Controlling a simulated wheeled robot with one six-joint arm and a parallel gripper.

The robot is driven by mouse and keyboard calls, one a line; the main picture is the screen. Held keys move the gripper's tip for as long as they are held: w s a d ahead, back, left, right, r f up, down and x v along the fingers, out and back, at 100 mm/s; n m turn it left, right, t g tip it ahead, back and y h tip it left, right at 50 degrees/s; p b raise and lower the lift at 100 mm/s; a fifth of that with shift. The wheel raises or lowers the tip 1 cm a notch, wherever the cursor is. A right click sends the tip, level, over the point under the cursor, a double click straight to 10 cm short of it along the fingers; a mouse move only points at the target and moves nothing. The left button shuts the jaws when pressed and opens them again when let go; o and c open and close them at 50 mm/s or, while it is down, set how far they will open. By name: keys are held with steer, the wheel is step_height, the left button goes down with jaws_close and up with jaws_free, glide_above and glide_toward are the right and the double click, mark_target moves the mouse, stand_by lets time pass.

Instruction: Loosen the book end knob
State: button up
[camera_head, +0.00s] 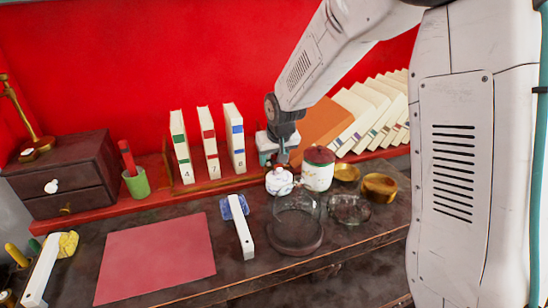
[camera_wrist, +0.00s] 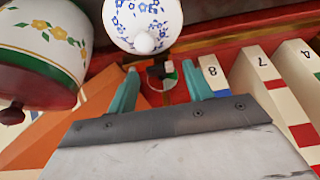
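In the wrist view, a small dark piece (camera_wrist: 156,73) with a rounded end shows between my fingertips; it may be the book end knob, but its shape is unclear. It lies on the red shelf near the book marked 8 (camera_wrist: 214,75). My gripper (camera_wrist: 160,75) is open, with its two teal fingers apart on either side of that piece. I cannot tell whether they touch it. In the head view my gripper (camera_head: 268,152) is over the shelf, right of the numbered books, and the knob is hidden there.
Books marked 4 (camera_head: 181,147) and 7 (camera_head: 208,143) stand left of my gripper. A blue-and-white teapot (camera_head: 279,181) and a red-lidded pot (camera_head: 317,170) are close by. An orange book (camera_head: 322,122) leans at right. A glass dome (camera_head: 297,210) stands in front.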

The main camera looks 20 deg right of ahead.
mark_target(269, 164)
steer(key=c, duration=0.8)
steer(key=shift+a+h, duration=0.1)
steer(key=shift+h, duration=0.2)
steer(key=h, duration=0.1)
steer(key=a+h, duration=0.1)
steer(key=shift+n+h, duration=0.3)
steer(key=shift+n, duration=0.1)
steer(key=h, duration=0.3)
steer(key=shift+a+f+n, duration=0.3)
steer(key=shift+a+n, duration=0.05)
steer(key=shift+n, duration=0.05)
steer(key=h, duration=0.3)
steer(key=shift+a+f+n+t+h, duration=0.25)
steer(key=shift+f+n+t+h, duration=0.05)
steer(key=shift+f+t, duration=0.1)
steer(key=shift+a+f+n+h, duration=0.1)
steer(key=shift+n+h, duration=0.1)
steer(key=shift+h, duration=0.5)
steer(key=shift+a+f+n+h, duration=0.1)
steer(key=shift+n+h, duration=0.1)
steer(key=shift+h, duration=0.5)
steer(key=shift+d, duration=0.1)
